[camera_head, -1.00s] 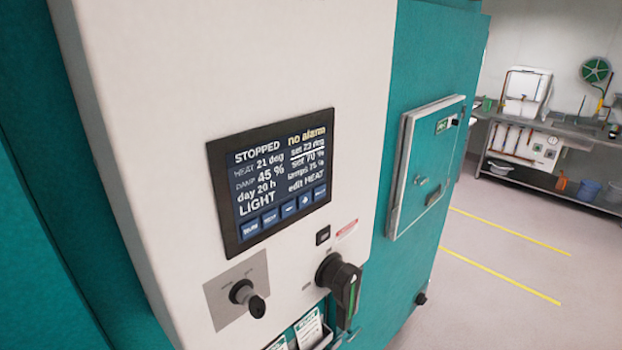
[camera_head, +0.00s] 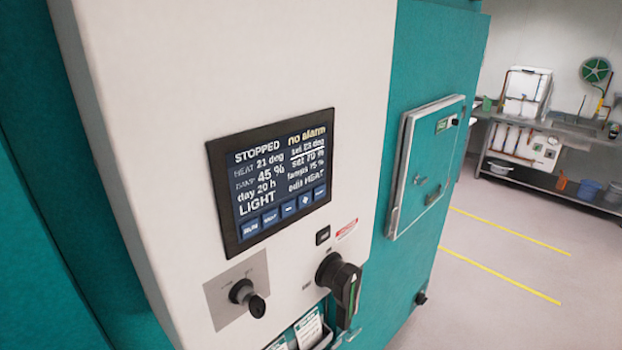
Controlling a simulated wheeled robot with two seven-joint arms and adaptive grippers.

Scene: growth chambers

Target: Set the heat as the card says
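The control screen (camera_head: 273,181) is set in the white front panel of a teal chamber. It reads STOPPED, no alarm, HEAT 21 deg, 45 %, day 20 h, LIGHT and edit HEAT. The heat set value looks like 23 deg, but its digits are blurred; the line below it reads set 70 %. A row of blue buttons (camera_head: 289,209) runs along the screen's bottom. Cards (camera_head: 307,328) with small print stand in a holder at the bottom edge; their text is not readable. Neither of my grippers is in view.
Below the screen are a key switch (camera_head: 247,295) and a black rotary handle (camera_head: 343,285). A small closed door (camera_head: 428,165) is on the chamber's side. A bench (camera_head: 560,130) with equipment stands at the back right. The floor (camera_head: 500,250) between is clear.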

